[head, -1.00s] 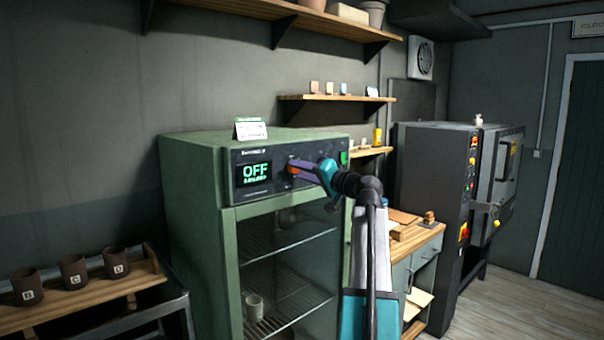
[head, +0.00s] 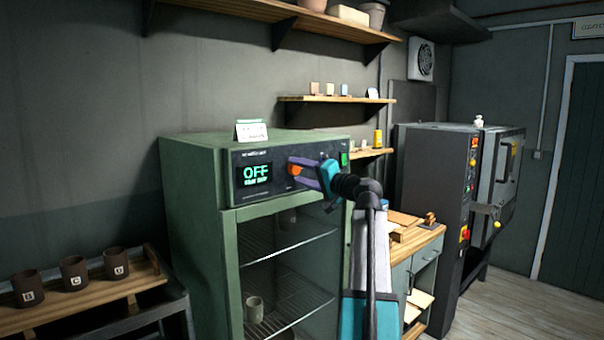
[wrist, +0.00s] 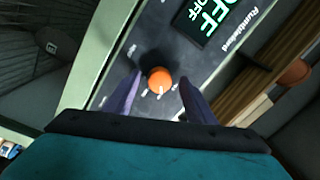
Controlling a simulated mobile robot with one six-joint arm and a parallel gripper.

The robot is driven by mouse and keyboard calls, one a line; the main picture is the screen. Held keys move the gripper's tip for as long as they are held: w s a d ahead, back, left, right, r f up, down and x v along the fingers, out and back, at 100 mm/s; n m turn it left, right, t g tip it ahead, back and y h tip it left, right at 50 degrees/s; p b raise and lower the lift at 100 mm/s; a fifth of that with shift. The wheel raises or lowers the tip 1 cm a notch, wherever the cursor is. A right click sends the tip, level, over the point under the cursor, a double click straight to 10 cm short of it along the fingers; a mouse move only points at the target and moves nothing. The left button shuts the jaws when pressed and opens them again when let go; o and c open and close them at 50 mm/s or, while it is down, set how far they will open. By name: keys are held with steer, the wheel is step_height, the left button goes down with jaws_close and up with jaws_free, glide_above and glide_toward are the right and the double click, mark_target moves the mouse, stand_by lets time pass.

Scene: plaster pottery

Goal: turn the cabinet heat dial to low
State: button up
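The green cabinet (head: 190,210) stands in the middle of the head view, with a dark control panel along its top front. Its display (head: 255,175) reads OFF in green. The orange heat dial (wrist: 160,80) shows in the wrist view between my two purple fingers, with a pale pointer mark at its lower edge and small labels around it, too small to read. My gripper (head: 293,168) is open in front of the panel, a finger on each side of the dial. In the wrist view a gap shows between each finger and the dial. The head view partly hides the dial behind the fingers.
A small card (head: 251,130) stands on the cabinet top. A green switch (head: 344,158) is at the panel's right end. A bench (head: 418,245) and a dark kiln (head: 440,190) stand to the right. Brown mugs (head: 74,272) sit on a low shelf at the left.

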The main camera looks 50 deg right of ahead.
steer(key=shift+s, duration=0.1)
steer(key=s+b, duration=0.3)
steer(key=s, duration=1)
steer(key=shift+s+a+f, duration=0.15)
steer(key=shift+s+f, duration=0.15)
steer(key=shift+f, duration=0.15)
stand_by(0.4)
